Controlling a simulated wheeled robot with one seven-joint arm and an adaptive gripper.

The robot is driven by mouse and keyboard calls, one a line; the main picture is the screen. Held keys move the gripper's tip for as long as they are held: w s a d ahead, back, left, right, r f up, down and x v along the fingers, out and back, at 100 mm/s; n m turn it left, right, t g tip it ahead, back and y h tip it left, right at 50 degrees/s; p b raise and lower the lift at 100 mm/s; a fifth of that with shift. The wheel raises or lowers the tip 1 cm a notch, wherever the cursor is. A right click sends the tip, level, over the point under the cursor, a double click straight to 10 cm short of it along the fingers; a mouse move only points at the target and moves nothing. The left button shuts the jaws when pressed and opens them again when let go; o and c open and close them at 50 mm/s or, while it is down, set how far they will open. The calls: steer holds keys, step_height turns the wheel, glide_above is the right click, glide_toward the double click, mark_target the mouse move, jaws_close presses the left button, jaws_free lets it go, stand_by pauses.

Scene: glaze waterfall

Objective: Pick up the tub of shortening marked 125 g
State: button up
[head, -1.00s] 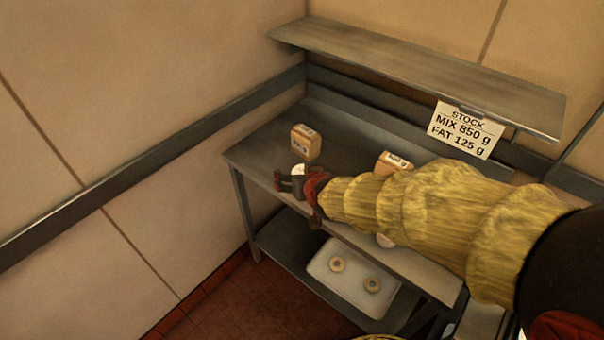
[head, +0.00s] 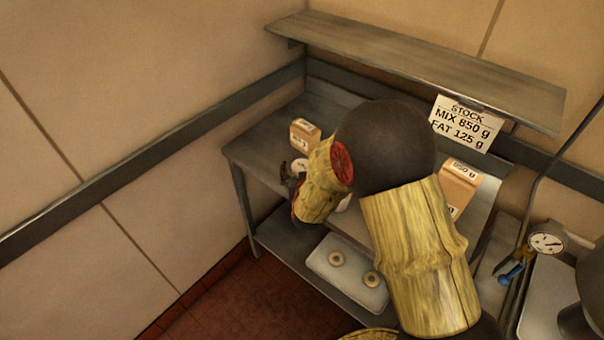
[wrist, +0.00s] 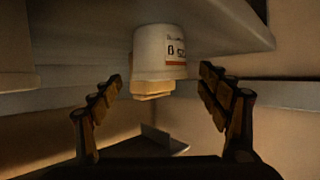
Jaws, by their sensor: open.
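A white tub (wrist: 160,45) with a printed label hangs upside down in the wrist view, which appears inverted. Its label is too blurred to read surely. My gripper (wrist: 163,88) is open, with one finger on each side of the picture and the tub farther ahead between them; I see no contact. In the head view a white tub (head: 300,167) stands on the steel table, partly hidden by my gripper (head: 291,183). Another pale round thing (head: 343,203) shows beside my arm, mostly hidden. No 125 g mark on a tub is legible.
A small carton (head: 304,135) stands behind the tub. A larger carton (head: 460,187) marked 850 g stands at the right. A stock card (head: 462,123) reads MIX 850 g, FAT 125 g. A shelf (head: 420,65) overhangs the table (head: 262,140). A tray (head: 325,262) with two rings lies below.

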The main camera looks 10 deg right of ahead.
steer(key=shift+x, duration=1.2)
steer(key=c, duration=0.3)
steer(key=c, duration=1)
